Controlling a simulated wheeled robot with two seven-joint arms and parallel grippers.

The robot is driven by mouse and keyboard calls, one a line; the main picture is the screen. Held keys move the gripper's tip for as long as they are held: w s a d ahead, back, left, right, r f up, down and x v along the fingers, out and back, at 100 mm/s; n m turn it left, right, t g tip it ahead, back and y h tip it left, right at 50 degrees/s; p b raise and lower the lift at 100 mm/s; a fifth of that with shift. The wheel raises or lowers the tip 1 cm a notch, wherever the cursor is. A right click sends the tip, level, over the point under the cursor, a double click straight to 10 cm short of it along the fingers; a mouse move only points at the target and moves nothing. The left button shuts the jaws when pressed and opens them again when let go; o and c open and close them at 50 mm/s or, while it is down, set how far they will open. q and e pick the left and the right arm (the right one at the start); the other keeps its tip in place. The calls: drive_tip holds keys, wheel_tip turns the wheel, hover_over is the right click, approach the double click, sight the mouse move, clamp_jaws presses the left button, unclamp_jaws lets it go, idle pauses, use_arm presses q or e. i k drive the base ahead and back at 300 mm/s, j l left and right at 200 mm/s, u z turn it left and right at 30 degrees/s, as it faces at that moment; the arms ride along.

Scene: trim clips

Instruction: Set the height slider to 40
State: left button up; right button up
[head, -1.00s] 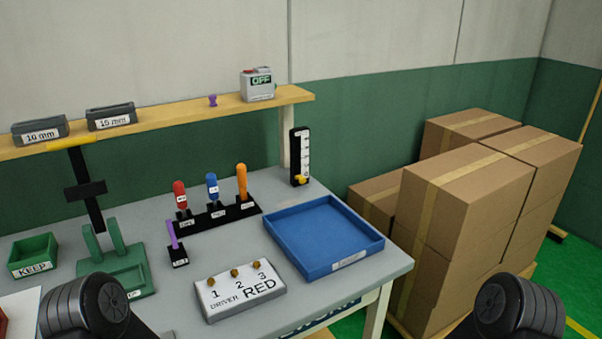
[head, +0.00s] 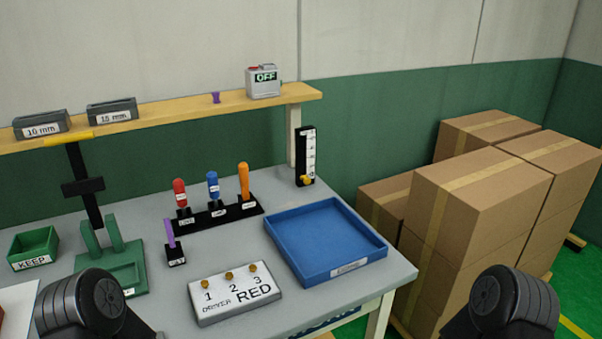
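The height slider (head: 305,157) is an upright black post with a white marked scale, at the back right of the table beside the shelf's support. Its yellow knob (head: 307,180) sits near the bottom of the scale. The scale's numbers are too small to read. Two dark rounded parts of my arms show at the bottom left and bottom right of the head view. My grippers' fingers are not visible, and nothing of mine touches the slider.
A blue tray (head: 324,276) lies in front of the slider. A wooden shelf (head: 180,116) runs behind. Cardboard boxes (head: 470,220) stand right.

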sight(307, 179)
drive_tip(key=i+l+u, duration=0.25)
drive_tip(key=l+u, duration=0.15)
drive_tip(key=l, duration=0.3)
drive_tip(key=i+l+u, duration=0.2)
drive_tip(key=l+u, duration=0.15)
drive_tip(key=l, duration=0.35)
drive_tip(key=l+u, duration=0.4)
drive_tip(key=l, duration=0.35)
drive_tip(key=l+u, duration=0.35)
drive_tip(key=l, duration=0.45)
